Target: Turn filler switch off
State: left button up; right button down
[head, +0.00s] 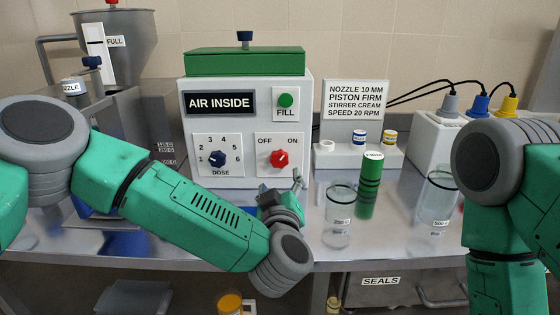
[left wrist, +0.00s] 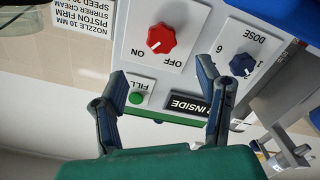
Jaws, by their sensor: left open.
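The white filler box (head: 245,125) stands on the steel bench and carries a red OFF/ON switch knob (head: 279,158). The knob's white mark points up and right, toward ON. In the left wrist view the panel is upside down, and the red knob (left wrist: 161,38) sits beyond the fingertips with its mark toward the lower left, away from OFF. My left gripper (head: 281,187) is just below and in front of the switch plate. Its fingers (left wrist: 162,72) are spread wide, empty and apart from the knob. My right arm shows at the right; its gripper is out of view.
A blue dose dial (head: 217,158) is left of the switch, and a green FILL button (head: 286,100) is above. A green cylinder (head: 370,185) and glass beakers (head: 340,215) stand to the right. A hopper (head: 120,45) is at the back left.

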aim_at(280, 162)
pick_arm(q)
jog(key=w+b, duration=0.1)
jog(key=w, duration=0.9)
jog(key=shift+w+f, duration=0.15)
jog(key=shift+w, duration=0.25)
jog(key=c, duration=1.1)
